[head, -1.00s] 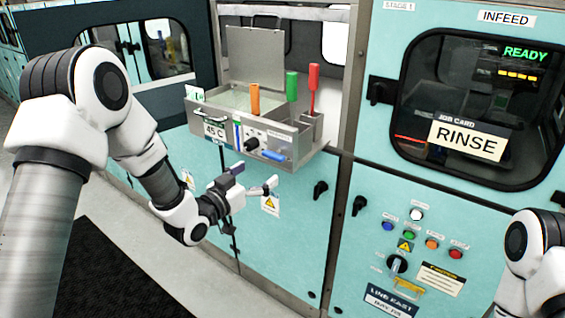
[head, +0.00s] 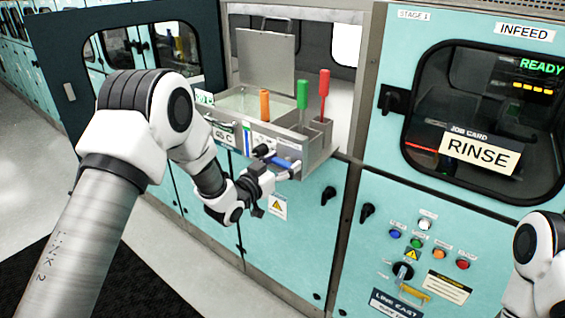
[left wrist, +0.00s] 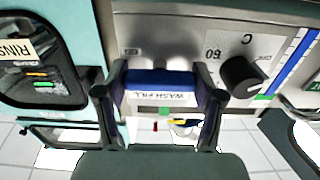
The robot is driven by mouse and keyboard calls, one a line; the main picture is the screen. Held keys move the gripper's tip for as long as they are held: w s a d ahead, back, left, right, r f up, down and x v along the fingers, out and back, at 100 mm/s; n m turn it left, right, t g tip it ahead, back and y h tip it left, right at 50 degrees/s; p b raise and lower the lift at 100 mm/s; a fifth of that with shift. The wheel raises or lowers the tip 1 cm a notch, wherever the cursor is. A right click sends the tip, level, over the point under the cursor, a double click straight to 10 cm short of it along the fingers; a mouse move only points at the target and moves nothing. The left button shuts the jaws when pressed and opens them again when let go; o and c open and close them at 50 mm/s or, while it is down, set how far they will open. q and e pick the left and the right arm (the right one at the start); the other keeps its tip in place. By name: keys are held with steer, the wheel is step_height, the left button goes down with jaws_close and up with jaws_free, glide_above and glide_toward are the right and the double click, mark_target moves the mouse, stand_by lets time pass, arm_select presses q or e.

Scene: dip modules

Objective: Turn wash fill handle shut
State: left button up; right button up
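The wash fill handle is a blue bar (head: 279,162) on the front of the metal wash tank (head: 317,152). In the left wrist view the blue bar (left wrist: 160,82) lies crosswise, with a white WASH FILL label beside it. My left gripper (head: 272,168) is at the tank front by the handle. In the left wrist view its fingers (left wrist: 160,75) are spread wide, one at each end of the bar. I cannot tell whether they touch it. My right gripper is out of view.
A black knob (left wrist: 241,77) sits close beside the handle. Orange (head: 265,104), green (head: 302,94) and red (head: 324,90) handles stand up from the tank, whose lid (head: 267,58) is raised. A button panel (head: 428,258) is to the right.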

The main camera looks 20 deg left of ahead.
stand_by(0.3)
arm_select(q)
steer(key=m+b, duration=0.1)
steer(key=b, duration=0.1)
steer(key=shift+m+b, duration=0.3)
steer(key=shift+m, duration=0.1)
steer(key=m+b, duration=0.4)
steer(key=b, duration=0.2)
steer(key=m+b, duration=1)
steer(key=b, duration=0.1)
steer(key=shift+d+f+b, duration=0.1)
steer(key=shift+f+b, duration=0.2)
steer(key=shift+b, duration=0.05)
steer(key=shift+r+m+b, duration=0.15)
steer(key=shift+m+b, duration=1.05)
steer(key=shift+b, duration=0.1)
steer(key=o, duration=1.2)
steer(key=shift+d, duration=0.1)
steer(key=shift+c, duration=0.2)
steer(key=shift+s, duration=0.1)
